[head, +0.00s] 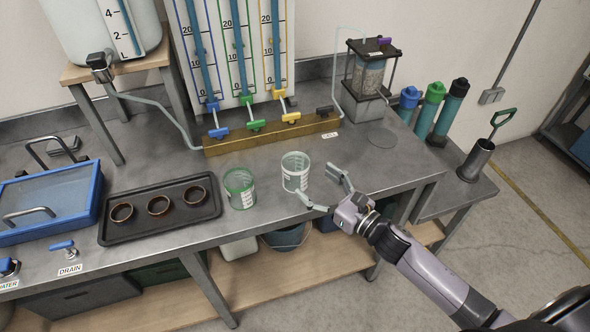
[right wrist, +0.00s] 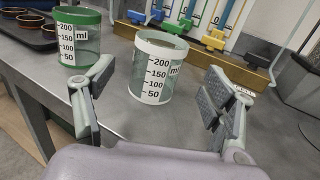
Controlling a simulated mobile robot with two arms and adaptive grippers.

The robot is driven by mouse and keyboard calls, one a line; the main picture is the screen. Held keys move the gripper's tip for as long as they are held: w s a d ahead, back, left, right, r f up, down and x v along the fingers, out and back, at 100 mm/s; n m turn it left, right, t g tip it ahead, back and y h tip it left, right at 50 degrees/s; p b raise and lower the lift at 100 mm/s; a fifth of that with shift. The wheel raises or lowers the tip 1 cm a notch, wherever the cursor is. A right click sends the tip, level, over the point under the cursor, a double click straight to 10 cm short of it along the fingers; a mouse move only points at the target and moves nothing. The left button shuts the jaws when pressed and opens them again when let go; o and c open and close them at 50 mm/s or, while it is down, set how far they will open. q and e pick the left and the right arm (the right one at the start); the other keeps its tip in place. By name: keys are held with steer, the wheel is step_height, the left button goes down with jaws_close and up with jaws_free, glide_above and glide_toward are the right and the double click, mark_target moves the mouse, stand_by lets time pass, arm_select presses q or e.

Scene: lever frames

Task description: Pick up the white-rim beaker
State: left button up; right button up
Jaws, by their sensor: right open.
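The white-rim beaker (head: 295,172) stands upright on the grey bench near its front edge. It is clear, with a white scale marked in ml, and looks empty. In the right wrist view the white-rim beaker (right wrist: 158,72) is ahead of and between the open fingers. My right gripper (head: 321,187) is open just to the right and front of the beaker, apparently not touching it. In the right wrist view my right gripper (right wrist: 155,108) shows both padded fingers wide apart with nothing held. My left gripper is not in view.
A green-rim beaker (head: 240,188) stands close by on the left. A black tray (head: 160,230) with 3 brown cups lies further left. Behind are the valve rail (head: 272,134) and blue, green and yellow levers. Bench to the right is mostly clear.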

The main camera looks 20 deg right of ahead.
mark_target(288, 162)
steer(key=x, duration=0.2)
steer(key=shift+w+a, duration=0.1)
steer(key=shift+w, duration=0.2)
steer(key=p+x, duration=0.2)
steer(key=x, duration=0.2)
steer(key=shift+w+a+f, duration=0.1)
steer(key=shift+w+a, duration=0.05)
steer(key=shift+w, duration=0.15)
steer(key=shift+w+a+f, duration=0.15)
steer(key=shift+w+a, duration=0.05)
steer(key=shift+w, duration=0.1)
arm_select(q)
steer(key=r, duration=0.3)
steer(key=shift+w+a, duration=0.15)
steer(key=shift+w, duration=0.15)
arm_select(e)
steer(key=shift+s+d, duration=0.1)
steer(key=shift+c, duration=0.7)
steer(key=c, duration=1.1)
steer(key=shift+o, duration=0.2)
